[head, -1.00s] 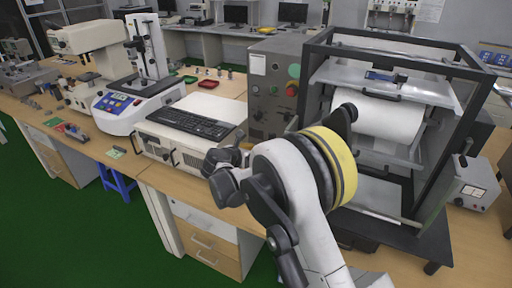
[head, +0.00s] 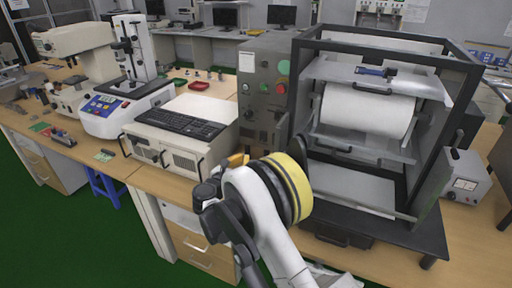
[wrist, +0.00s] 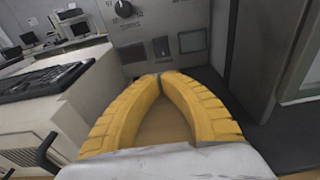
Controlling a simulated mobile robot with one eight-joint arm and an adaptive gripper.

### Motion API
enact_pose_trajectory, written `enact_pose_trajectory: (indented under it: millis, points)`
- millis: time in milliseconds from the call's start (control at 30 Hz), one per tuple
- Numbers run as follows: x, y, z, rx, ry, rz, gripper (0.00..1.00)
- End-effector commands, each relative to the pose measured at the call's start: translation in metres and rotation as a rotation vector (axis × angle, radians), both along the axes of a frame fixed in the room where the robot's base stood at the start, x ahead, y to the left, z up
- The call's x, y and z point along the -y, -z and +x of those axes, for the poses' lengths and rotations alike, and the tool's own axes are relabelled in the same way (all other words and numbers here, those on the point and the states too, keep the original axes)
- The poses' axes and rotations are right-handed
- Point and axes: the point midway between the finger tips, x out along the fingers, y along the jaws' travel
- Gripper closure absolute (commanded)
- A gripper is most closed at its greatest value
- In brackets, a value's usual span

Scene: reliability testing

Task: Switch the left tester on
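A grey control box (head: 253,68) stands left of a black-framed machine (head: 372,52) with a white roll. In the head view its face carries a green button (head: 283,68), a red button (head: 281,88) and dark knobs. My gripper (head: 237,160) is low in front of this box, partly hidden by my own wrist. In the wrist view, my gripper's yellow fingers (wrist: 170,76) meet at the tips with nothing seen held. I cannot tell the switch's position or whether the fingertips touch the panel.
A keyboard (head: 180,123) lies on a white case (head: 150,150) left of the box. A white tester with a blue panel (head: 103,105) stands farther left. A small meter box (head: 466,185) is at the right. The machine's frame stands close right of my gripper.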

Motion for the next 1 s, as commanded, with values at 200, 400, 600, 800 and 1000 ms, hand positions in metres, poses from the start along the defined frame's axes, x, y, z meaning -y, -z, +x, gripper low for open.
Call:
enact_pose_trajectory:
  millis: [200,400,600,800,1000]
  points:
    - [0.01,0.005,0.023,-0.001,0.004,0.001,1.0]
    - [0.025,0.012,0.064,-0.001,0.004,0.0,1.0]
    - [0.038,0.017,0.1,-0.001,0.002,0.0,1.0]
    - [0.046,0.018,0.123,-0.001,0.001,0.0,1.0]
    - [0.048,0.017,0.129,-0.001,0.0,0.0,1.0]
